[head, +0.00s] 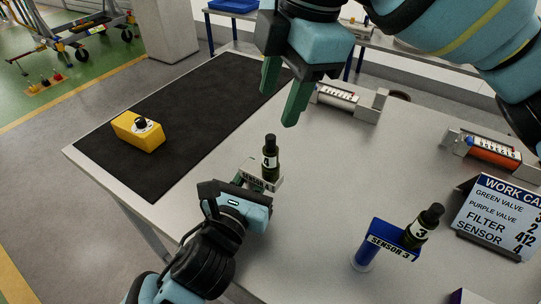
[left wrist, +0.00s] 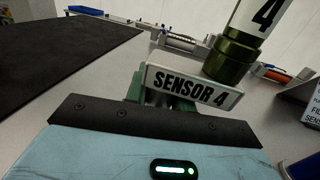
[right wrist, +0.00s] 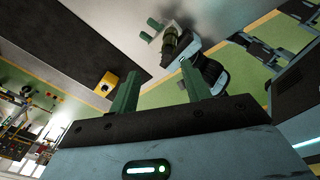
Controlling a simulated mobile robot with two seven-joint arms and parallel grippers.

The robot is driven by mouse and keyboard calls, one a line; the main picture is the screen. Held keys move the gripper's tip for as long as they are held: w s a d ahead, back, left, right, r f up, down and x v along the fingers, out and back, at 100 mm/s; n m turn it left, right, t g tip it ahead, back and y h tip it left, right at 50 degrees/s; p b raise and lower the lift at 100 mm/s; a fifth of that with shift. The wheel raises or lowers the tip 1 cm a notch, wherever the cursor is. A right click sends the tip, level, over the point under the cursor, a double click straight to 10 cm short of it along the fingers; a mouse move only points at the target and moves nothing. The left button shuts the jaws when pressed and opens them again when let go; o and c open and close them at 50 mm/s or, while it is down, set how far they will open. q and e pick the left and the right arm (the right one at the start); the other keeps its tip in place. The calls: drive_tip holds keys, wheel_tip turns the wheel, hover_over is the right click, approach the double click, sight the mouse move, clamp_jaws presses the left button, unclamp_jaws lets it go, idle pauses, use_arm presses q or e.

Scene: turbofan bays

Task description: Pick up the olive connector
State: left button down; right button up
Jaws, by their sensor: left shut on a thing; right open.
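A dark olive connector (head: 270,158) with a white "4" label stands upright at the white SENSOR 4 piece (head: 263,176). In the left wrist view, the olive connector (left wrist: 230,58) rises behind the SENSOR 4 plate (left wrist: 194,87). My left gripper (head: 245,180) is shut on the SENSOR 4 piece, below the connector; the plate hides the exact contact. A similar dark connector labelled "3" (head: 423,226) stands at the blue SENSOR 3 holder (head: 387,245). My right gripper (head: 281,98) is open and empty, above and beyond the olive connector. The connector (right wrist: 171,42) also shows in the right wrist view.
A work card (head: 500,215) stands at the right. Two cylinder fixtures, one white (head: 337,97) and one orange (head: 490,150), lie toward the back. The mat is mostly clear.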

sight(271, 137)
drive_tip(key=a+r+n+h, duration=0.1)
drive_tip(key=n, duration=0.1)
drive_tip(key=r+n+g+h, duration=0.1)
drive_tip(key=n, duration=0.1)
drive_tip(key=shift+s+a+r, duration=0.1)
drive_tip(key=shift+s+a, duration=0.1)
drive_tip(key=shift+a, duration=0.15)
drive_tip(key=shift+d+f, duration=0.15)
drive_tip(key=shift+f, duration=5.9)
clamp_jaws()
